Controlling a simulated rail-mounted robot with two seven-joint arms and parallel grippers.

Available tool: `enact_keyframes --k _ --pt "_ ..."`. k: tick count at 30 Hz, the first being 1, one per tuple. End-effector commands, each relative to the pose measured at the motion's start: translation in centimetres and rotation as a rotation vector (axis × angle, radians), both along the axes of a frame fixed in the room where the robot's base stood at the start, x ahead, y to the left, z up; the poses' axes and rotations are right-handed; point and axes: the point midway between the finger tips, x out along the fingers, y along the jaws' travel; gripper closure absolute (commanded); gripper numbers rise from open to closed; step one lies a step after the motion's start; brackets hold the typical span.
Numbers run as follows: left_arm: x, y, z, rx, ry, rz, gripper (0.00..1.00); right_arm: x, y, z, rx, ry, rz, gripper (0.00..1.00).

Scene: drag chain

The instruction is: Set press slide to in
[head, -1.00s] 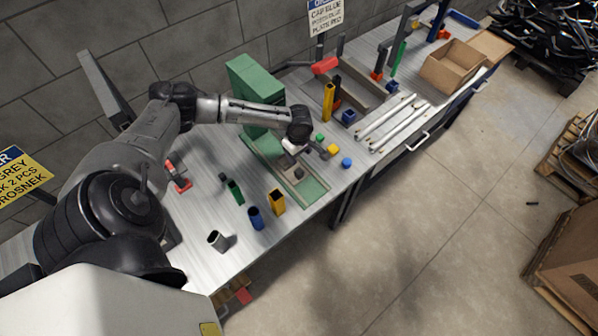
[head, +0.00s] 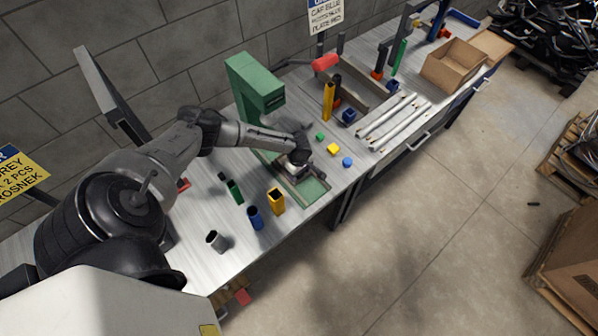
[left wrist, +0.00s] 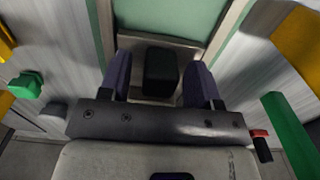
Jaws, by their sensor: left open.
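The green press (head: 256,92) stands on the bench, with its low green base (head: 314,189) running toward the front edge. My left gripper (head: 297,168) is over that base and covers most of the press slide in the head view. In the left wrist view, the grey slide plate (left wrist: 132,43) carries a black block-shaped handle (left wrist: 160,70). My left gripper also shows there (left wrist: 158,78), open, with one dark finger on each side of the handle. Narrow gaps show between fingers and handle. My right gripper is not in view.
Upright green (head: 235,192), blue (head: 255,218), yellow (head: 276,201) and grey (head: 216,241) pieces stand left of the press base. Small green, yellow (head: 333,149) and blue (head: 347,162) pieces lie to its right. White rails (head: 392,122) and a cardboard box (head: 453,66) are farther right.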

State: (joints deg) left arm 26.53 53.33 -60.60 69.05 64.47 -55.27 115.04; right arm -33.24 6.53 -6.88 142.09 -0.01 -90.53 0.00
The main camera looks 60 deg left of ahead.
Motion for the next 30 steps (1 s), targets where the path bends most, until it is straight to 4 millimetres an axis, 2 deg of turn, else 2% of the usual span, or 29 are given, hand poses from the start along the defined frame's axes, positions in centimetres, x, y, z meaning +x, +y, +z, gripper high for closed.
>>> enact_keyframes --k 8,25,30 --pt "0.02 0.00 -0.03 0.000 0.000 0.000 0.44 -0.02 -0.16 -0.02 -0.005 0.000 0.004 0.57" --pt "0.01 0.02 0.00 0.000 0.000 0.001 0.98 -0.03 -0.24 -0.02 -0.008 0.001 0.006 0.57" --pt "0.01 0.02 0.01 0.000 0.000 0.001 1.00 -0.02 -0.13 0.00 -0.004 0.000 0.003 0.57"
